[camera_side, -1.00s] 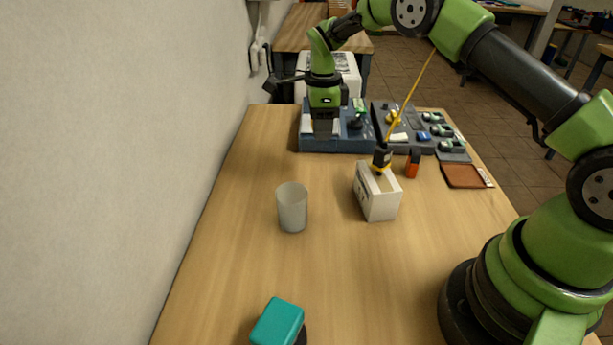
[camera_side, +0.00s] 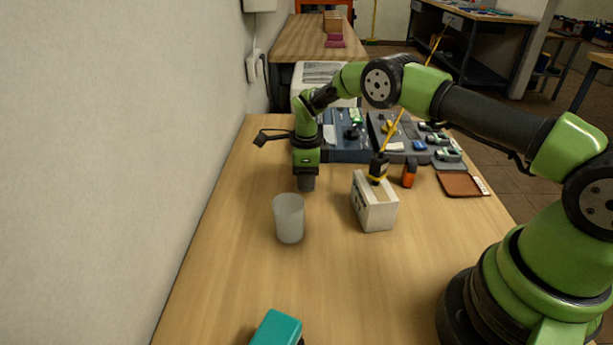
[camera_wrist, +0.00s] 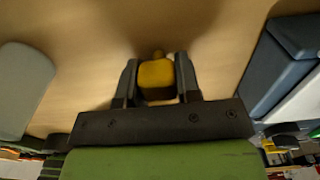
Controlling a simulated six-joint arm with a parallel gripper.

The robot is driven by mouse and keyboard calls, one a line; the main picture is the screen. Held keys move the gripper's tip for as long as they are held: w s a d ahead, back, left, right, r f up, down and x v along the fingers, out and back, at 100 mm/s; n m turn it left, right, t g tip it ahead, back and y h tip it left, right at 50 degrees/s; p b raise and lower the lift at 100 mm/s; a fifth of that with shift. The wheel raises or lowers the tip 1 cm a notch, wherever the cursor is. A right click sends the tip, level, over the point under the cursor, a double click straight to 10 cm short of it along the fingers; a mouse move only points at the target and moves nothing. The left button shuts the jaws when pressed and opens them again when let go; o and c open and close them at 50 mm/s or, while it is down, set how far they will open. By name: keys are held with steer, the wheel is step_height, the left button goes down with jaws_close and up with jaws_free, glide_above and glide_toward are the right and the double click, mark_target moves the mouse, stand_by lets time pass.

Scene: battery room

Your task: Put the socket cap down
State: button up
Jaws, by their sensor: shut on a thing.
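My gripper (camera_wrist: 157,80) is shut on the socket cap (camera_wrist: 155,74), a small yellow piece between the two dark fingers in the wrist view. In the side view my gripper (camera_side: 306,184) points down, low over the wooden table (camera_side: 240,215), behind the frosted cup and left of the white box. The cap cannot be made out in the side view. Bare wood lies below it in the wrist view. I cannot tell whether the cap touches the table.
The frosted cup (camera_side: 289,219) stands just in front of my gripper. The white box (camera_side: 375,207) holds a yellow-and-black tool (camera_side: 378,168). An orange-and-black item (camera_side: 409,173) stands beside it. Blue trays (camera_side: 348,150) lie behind. The teal-topped object (camera_side: 276,330) is in front. The table's left side is clear.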

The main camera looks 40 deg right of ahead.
steer(key=o, duration=0.9)
steer(key=shift+f, duration=0.1)
steer(key=s+a+r+n+t, duration=0.1)
steer(key=s+r+n, duration=0.15)
steer(key=r, duration=0.95)
steer(key=s+a+r+n+t, duration=0.1)
steer(key=r+n, duration=0.2)
steer(key=r, duration=0.9)
steer(key=s+a+r+n+t+y, duration=0.1)
steer(key=s+a+r+n+t, duration=0.1)
steer(key=s+r+n, duration=0.6)
steer(key=s+n+t, duration=0.1)
steer(key=s+n, duration=0.2)
steer(key=s, duration=0.3)
steer(key=s+a+n+t, duration=0.1)
steer(key=s+n, duration=0.2)
steer(key=s, duration=0.2)
steer(key=s+f+n+t+y, duration=0.1)
steer(key=s+n, duration=0.2)
steer(key=s, duration=0.3)
steer(key=shift+s+a+n, duration=0.25)
steer(key=shift+s+a, duration=0.1)
steer(key=shift+a, duration=0.05)
